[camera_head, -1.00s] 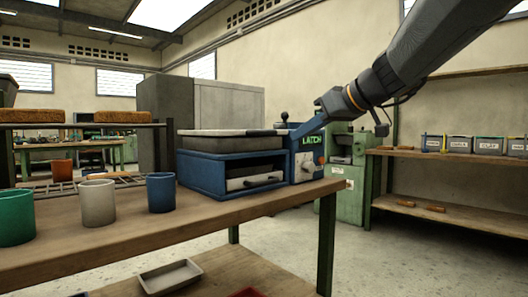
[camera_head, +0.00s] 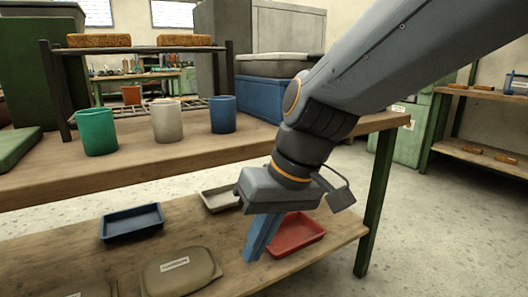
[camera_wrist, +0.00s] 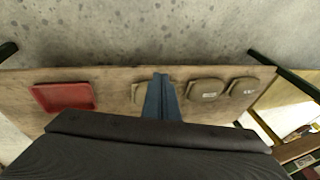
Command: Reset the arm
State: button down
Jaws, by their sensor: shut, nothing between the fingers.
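My gripper (camera_head: 250,256) hangs from my arm in front of the workbench, its blue fingers together with nothing between them. In the head view the fingers point down and overlap the lower shelf (camera_head: 190,232), left of a red tray (camera_head: 300,233) that they and the wrist partly cover. In the wrist view my closed fingers (camera_wrist: 161,80) point out over the shelf board, with the red tray (camera_wrist: 62,96) to their left and tan bags (camera_wrist: 207,93) to their right. How high the fingertips are above the shelf I cannot tell.
Green (camera_head: 97,132), white (camera_head: 167,121) and blue (camera_head: 223,115) cups stand on the bench top (camera_head: 150,165). A blue tray (camera_head: 132,222), a pale tray (camera_head: 221,199) and tan bags (camera_head: 181,270) lie on the lower shelf. A green bench leg (camera_head: 376,205) stands right of my gripper. Floor at right is clear.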

jog(key=s+f+h, duration=0.2)
jog(key=s+f, duration=0.4)
jog(key=s, duration=0.3)
jog(key=d+r+m+h+p, duration=0.1)
jog(key=d+r+m+p, duration=0.1)
jog(key=d+r+p, duration=0.8)
jog(key=d+r+m+p, duration=0.3)
jog(key=d+r+p, duration=0.7)
jog(key=r+p, duration=0.6)
jog(key=p, duration=0.8)
jog(key=shift+d+m+g+h, duration=0.3)
jog(key=shift+d+g+h, duration=0.05)
jog(key=shift+g+h, duration=0.05)
